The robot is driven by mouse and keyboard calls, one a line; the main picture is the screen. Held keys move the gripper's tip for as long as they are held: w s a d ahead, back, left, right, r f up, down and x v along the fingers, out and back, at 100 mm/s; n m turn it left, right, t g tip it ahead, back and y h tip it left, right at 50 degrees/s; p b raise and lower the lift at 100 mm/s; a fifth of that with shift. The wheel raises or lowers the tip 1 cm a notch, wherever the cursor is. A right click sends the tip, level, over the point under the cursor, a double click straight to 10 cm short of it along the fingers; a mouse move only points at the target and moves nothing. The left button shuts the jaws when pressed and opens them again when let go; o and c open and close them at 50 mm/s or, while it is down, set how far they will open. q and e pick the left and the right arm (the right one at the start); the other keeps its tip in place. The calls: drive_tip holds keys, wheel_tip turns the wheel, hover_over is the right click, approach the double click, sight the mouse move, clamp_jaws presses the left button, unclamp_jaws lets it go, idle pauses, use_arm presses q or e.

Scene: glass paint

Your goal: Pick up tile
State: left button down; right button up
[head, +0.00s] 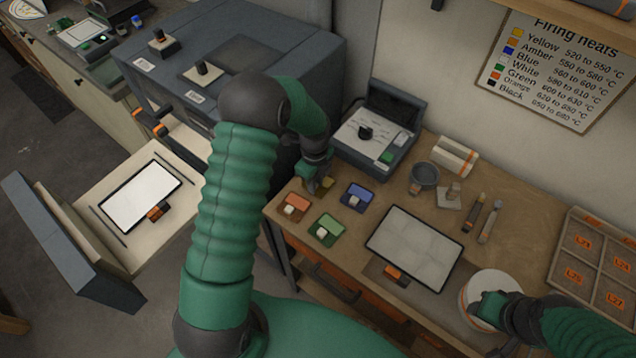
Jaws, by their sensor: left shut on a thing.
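My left gripper (313,184) points down at the back left of the workbench. It is shut on a small yellow-amber tile (327,182), which it mostly hides; I cannot tell whether the tile is off the bench. Beside it lie similar small tiles with white knobs: an orange one (289,208), a green one (331,231) and a blue one (362,196). My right gripper (484,306) is at the lower right, over a round white item (504,288); its fingers are too unclear to tell open from shut.
A dark-framed pale panel (415,246) lies on the bench. A grey device (378,132), a dark cup (424,176) and brushes (490,221) stand behind it. A sectioned wooden tray (605,257) is at right. An open drawer (85,222) with a white panel (140,198) is at left.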

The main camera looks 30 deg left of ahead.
use_arm(q)
drive_tip(key=shift+a+f, duration=0.1)
drive_tip(key=shift+a, duration=0.6)
drive_tip(key=shift+r, duration=0.45)
drive_tip(key=r, duration=0.1)
drive_tip(key=s+d+r+b, duration=0.1)
drive_tip(key=shift+d+r, duration=0.1)
drive_tip(key=shift+r, duration=0.3)
drive_tip(key=s+d, duration=0.1)
drive_tip(key=s, duration=0.3)
drive_tip(key=s+d+r+b, duration=0.1)
drive_tip(key=s, duration=0.4)
drive_tip(key=s+d+b, duration=0.1)
drive_tip(key=s+d, duration=0.1)
drive_tip(key=s, duration=0.2)
drive_tip(key=shift+s+d+r, duration=0.1)
drive_tip(key=shift+s+r, duration=0.05)
drive_tip(key=shift+s, duration=0.05)
drive_tip(key=shift+s+d+r, duration=0.2)
drive_tip(key=shift+s, duration=0.1)
drive_tip(key=shift+s+d+r, duration=0.1)
drive_tip(key=shift+r, duration=0.2)
wheel_tip(320, 180, up, 2)
drive_tip(key=p, duration=0.2)
drive_tip(key=shift+p, duration=0.4)
use_arm(e)
drive_tip(key=shift+s+a, duration=0.1)
drive_tip(key=shift+a, duration=0.45)
